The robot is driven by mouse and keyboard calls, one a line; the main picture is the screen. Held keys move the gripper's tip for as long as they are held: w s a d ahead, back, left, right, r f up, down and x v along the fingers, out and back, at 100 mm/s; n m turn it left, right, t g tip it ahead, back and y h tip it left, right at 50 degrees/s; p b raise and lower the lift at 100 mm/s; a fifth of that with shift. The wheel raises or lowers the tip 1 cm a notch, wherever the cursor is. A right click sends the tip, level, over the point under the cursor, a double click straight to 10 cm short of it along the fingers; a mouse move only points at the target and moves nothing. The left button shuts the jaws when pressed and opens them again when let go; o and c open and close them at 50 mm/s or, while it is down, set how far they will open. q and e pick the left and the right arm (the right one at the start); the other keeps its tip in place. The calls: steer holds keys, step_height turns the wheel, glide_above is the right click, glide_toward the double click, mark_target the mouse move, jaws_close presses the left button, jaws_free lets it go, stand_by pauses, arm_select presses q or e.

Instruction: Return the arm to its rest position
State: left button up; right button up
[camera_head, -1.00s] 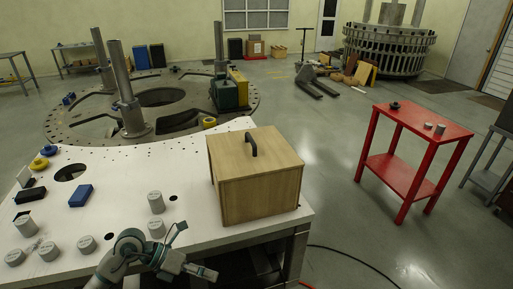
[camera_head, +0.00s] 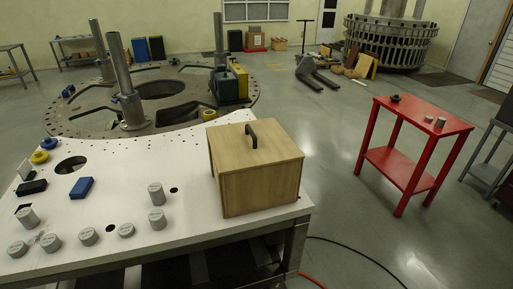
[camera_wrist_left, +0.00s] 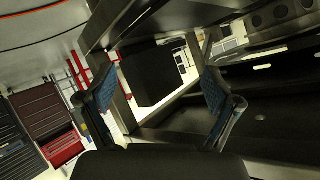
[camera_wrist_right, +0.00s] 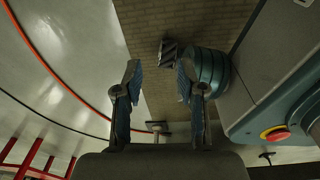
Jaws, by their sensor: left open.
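Neither of my arms shows in the head view. My left gripper (camera_wrist_left: 156,80) is in the left wrist view with its two fingers wide apart and nothing between them. It appears low beside the dark metal framework under a table. My right gripper (camera_wrist_right: 157,72) is in the right wrist view, also with its fingers apart and nothing held. Below it are floor and part of a grey-blue body with a red button (camera_wrist_right: 274,133).
A white turret plate table (camera_head: 120,190) carries a wooden box (camera_head: 255,170), several grey cylinders and a blue block (camera_head: 81,188). A red side table (camera_head: 420,115) stands at the right. Open floor lies between them. Cables lie on the floor near the table's front right.

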arm_select(q)
steer(key=s+f+n+g+y, duration=0.25)
steer(key=s+f+g, duration=0.25)
steer(key=s+f, duration=1)
steer(key=s+d+f+n+g, duration=0.1)
steer(key=s+f+g, duration=0.1)
steer(key=s, duration=1.1)
steer(key=s+d+f+n+g, duration=0.2)
steer(key=s+f+g, duration=0.1)
steer(key=s, duration=1)
steer(key=shift+g, duration=0.5)
